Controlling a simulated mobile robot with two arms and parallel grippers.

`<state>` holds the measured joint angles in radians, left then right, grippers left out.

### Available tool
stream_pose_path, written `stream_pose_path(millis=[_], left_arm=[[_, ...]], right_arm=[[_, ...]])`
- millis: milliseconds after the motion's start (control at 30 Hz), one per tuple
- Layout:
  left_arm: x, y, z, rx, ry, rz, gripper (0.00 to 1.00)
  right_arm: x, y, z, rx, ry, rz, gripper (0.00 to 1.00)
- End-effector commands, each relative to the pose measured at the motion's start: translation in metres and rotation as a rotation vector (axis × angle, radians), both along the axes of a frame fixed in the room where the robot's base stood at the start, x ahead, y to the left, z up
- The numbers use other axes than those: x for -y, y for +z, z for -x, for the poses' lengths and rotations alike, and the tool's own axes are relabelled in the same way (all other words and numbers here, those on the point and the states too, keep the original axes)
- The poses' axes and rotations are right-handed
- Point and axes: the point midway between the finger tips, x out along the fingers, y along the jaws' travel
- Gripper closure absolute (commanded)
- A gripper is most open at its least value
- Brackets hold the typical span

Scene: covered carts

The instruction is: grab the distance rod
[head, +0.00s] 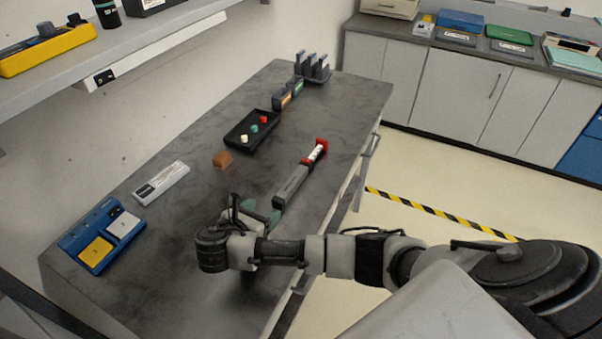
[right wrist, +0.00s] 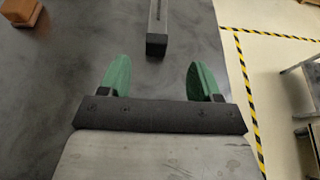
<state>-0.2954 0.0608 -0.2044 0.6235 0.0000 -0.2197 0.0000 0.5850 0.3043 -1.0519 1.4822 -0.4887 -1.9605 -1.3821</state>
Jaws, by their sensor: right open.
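A long dark grey bar (head: 291,186), which looks like the distance rod, lies on the grey table (head: 205,215) near its right edge. A red and white piece (head: 316,152) is at its far end. Its near end (right wrist: 157,44) shows in the right wrist view, just beyond and between my green fingertips. My right gripper (head: 261,211) is open and empty at the near end of the bar, and it also shows in the right wrist view (right wrist: 160,78). The fingers do not enclose the bar. My left gripper is not in view.
A brown block (head: 222,159), a black tray (head: 247,141) with small coloured pieces, a grey-white device (head: 161,184) and a blue holder (head: 84,262) stand left of the bar. Dark upright items (head: 312,67) stand at the far end. Table around the gripper is clear.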

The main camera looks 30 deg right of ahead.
Motion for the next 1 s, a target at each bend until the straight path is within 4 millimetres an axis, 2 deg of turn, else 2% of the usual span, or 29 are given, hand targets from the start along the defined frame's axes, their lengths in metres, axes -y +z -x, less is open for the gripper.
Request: stream_pose_path(millis=[100, 333, 733, 1000], left_arm=[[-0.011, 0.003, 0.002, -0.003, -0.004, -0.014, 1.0], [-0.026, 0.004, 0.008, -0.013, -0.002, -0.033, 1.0], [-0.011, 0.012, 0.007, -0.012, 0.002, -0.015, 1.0], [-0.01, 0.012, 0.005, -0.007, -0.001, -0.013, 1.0]], right_arm=[[0.018, -0.007, -0.008, -0.001, -0.005, 0.004, 0.36], [0.037, -0.017, -0.02, 0.0, -0.003, 0.002, 0.36], [0.073, -0.04, -0.044, -0.001, -0.002, 0.003, 0.36], [0.076, -0.042, -0.045, 0.0, -0.002, 0.001, 0.36]])
